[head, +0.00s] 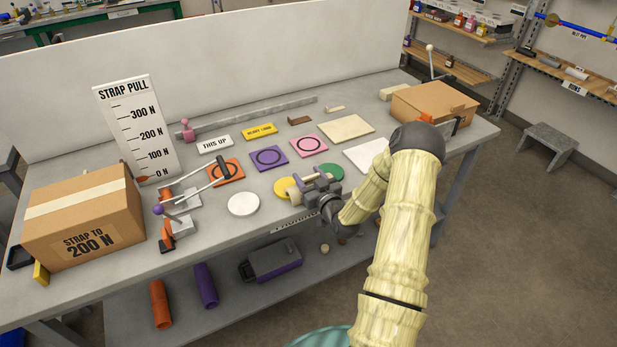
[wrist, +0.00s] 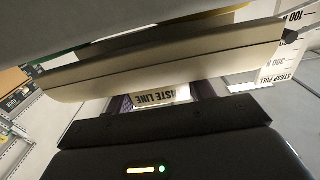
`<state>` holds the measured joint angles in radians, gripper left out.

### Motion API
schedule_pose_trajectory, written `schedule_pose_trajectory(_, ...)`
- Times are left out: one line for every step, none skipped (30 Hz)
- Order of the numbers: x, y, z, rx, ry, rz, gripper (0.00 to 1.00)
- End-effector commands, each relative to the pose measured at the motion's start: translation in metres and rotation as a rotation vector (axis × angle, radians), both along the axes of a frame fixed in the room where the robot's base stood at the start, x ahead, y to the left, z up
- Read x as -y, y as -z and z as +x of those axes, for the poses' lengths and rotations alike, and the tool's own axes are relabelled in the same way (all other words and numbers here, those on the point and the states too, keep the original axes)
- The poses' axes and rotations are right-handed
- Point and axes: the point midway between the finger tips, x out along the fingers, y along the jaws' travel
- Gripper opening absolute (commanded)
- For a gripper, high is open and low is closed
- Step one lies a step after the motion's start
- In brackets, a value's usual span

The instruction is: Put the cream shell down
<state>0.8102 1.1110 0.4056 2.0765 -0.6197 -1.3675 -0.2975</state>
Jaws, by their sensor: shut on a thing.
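My gripper (head: 316,190) is over the front middle of the workbench, between a yellow disc and a green disc. It is shut on the cream shell. In the head view only a small cream piece (head: 308,178) shows at the jaws; the fingers hide the rest. In the wrist view the cream shell (wrist: 160,62) spans the picture as a long, slightly tilted pale slab just beyond the fingers. I cannot tell how far it is above the bench (head: 270,210).
Coloured pads lie behind the gripper: orange (head: 226,172), purple (head: 269,158) and pink (head: 308,144). Square cream (head: 346,128) and white (head: 367,154) plates lie to the right. A white disc (head: 243,204) lies left. Cardboard boxes (head: 85,215) (head: 434,105) stand at both ends.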

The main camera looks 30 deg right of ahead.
Motion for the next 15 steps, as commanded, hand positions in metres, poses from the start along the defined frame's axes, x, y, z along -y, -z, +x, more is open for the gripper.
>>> schedule_pose_trajectory(-0.0002,-0.0003,0.0001,0.000,0.000,0.000,0.59)
schedule_pose_trajectory(-0.0003,-0.0004,0.0001,0.000,0.000,0.000,0.65)
schedule_pose_trajectory(-0.0003,-0.0004,0.0001,0.000,-0.001,0.000,0.73)
schedule_pose_trajectory(-0.0004,-0.0004,0.0001,0.000,-0.001,0.000,0.76)
schedule_pose_trajectory(-0.0005,-0.0004,0.0001,0.000,-0.001,0.000,0.76)
schedule_pose_trajectory(-0.0008,-0.0004,0.0002,0.000,-0.001,0.000,0.76)
schedule_pose_trajectory(-0.0011,-0.0004,0.0003,0.000,-0.002,0.000,0.76)
schedule_pose_trajectory(-0.0014,-0.0004,0.0004,0.000,-0.002,0.000,0.76)
schedule_pose_trajectory(-0.0018,-0.0004,0.0004,0.000,-0.003,0.000,0.76)
schedule_pose_trajectory(-0.0021,-0.0004,0.0005,0.000,-0.003,0.000,0.76)
schedule_pose_trajectory(-0.0023,-0.0004,0.0006,0.000,-0.004,0.000,0.76)
schedule_pose_trajectory(-0.0027,-0.0008,0.0007,0.000,-0.004,0.000,0.76)
schedule_pose_trajectory(-0.0029,-0.0014,0.0008,0.000,-0.005,0.000,0.76)
schedule_pose_trajectory(-0.0030,-0.0022,0.0008,0.000,-0.005,0.000,0.76)
schedule_pose_trajectory(-0.0032,-0.0038,0.0009,0.000,-0.005,0.001,0.76)
